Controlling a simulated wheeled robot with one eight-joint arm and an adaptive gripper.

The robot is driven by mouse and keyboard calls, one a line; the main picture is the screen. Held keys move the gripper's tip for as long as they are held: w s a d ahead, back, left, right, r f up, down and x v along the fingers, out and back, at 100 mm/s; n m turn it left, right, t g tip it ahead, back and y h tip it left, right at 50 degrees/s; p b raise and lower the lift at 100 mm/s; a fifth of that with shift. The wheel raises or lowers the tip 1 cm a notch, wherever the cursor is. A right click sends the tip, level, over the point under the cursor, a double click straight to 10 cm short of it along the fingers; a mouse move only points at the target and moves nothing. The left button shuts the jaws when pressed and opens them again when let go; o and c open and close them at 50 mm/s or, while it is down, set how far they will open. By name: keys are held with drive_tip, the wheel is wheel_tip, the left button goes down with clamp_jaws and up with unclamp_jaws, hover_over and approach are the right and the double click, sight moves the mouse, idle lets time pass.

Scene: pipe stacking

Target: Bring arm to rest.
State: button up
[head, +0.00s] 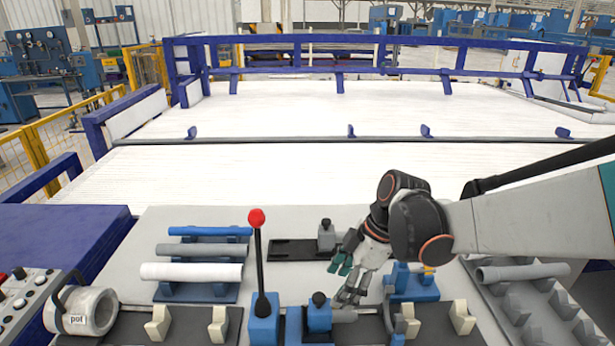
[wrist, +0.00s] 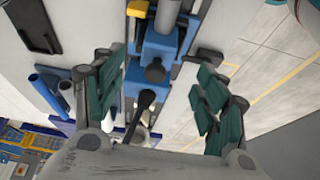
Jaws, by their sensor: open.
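My arm reaches in from the right of the head view. My gripper (head: 346,277) points down toward the bench, above and beside the blue clamp fixtures. In the wrist view my gripper (wrist: 158,95) has its green-padded fingers wide apart, with nothing held between them. A blue fixture with a dark knob (wrist: 155,72) shows in the gap between the fingers; I cannot tell how far below them it is. In the head view a small blue fixture (head: 318,314) stands just below the fingers, and another blue fixture (head: 412,284) stands right of them.
A rack at left holds a blue pipe (head: 210,231), a grey pipe (head: 204,249) and a white pipe (head: 191,272). A red-knobbed lever (head: 257,218) stands upright left of my gripper. A grey pipe (head: 523,271) lies on the right rack. The white platform (head: 300,170) behind is clear.

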drive_tip(key=s+d+r+m+t+h, duration=0.2)
drive_tip(key=s+d+r+m+t, duration=0.1)
drive_tip(key=s+m, duration=0.3)
drive_tip(key=s+d+r+m+t+h, duration=0.2)
drive_tip(key=s+d+r+m+t, duration=0.2)
drive_tip(key=m, duration=0.7)
drive_tip(key=s+d+r, duration=0.1)
drive_tip(key=s+d, duration=0.1)
drive_tip(key=shift+s+d, duration=0.3)
drive_tip(key=shift+s, duration=0.05)
drive_tip(key=shift+r, duration=0.1)
drive_tip(key=shift+c, duration=0.2)
